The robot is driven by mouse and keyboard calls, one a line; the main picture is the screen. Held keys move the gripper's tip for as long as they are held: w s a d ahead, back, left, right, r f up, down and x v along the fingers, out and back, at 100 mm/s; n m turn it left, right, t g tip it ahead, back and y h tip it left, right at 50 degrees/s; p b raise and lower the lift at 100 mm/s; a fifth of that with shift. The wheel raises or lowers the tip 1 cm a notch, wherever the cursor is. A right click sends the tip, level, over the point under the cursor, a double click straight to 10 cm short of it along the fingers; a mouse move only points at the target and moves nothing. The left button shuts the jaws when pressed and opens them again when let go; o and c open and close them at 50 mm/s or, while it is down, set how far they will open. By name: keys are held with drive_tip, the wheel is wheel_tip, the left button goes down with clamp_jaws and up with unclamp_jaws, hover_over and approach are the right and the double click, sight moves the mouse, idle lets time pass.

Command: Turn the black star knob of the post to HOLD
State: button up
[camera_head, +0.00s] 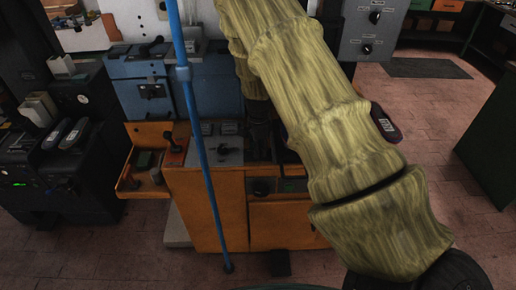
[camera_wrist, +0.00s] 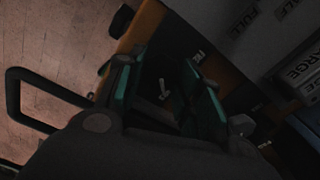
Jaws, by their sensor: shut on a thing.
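In the head view, my gripper (camera_head: 260,128) is a dark shape pointing down over the top of the orange machine (camera_head: 205,205), partly behind my yellowish sleeved arm. In the wrist view, my gripper (camera_wrist: 163,80) shows two fingers with green pads, spread around something dark between them. The fingers are shut on this dark thing, which I take to be the black star knob. Its star shape, its pointer and the post are too dark or hidden to make out. No HOLD mark is readable in either view.
A blue pole (camera_head: 199,130) stands upright in front of the machine. An orange side tray (camera_head: 130,184) holds small items at left. A blue machine (camera_head: 140,85) is behind. In the wrist view, a grey panel (camera_wrist: 225,30) carries printed words. Brick floor is clear at right.

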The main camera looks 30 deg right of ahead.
idle(0.3)
drive_tip(key=o, duration=1)
drive_tip(key=shift+o, duration=0.2)
wheel_tip(320, 180, up, 12)
idle(0.6)
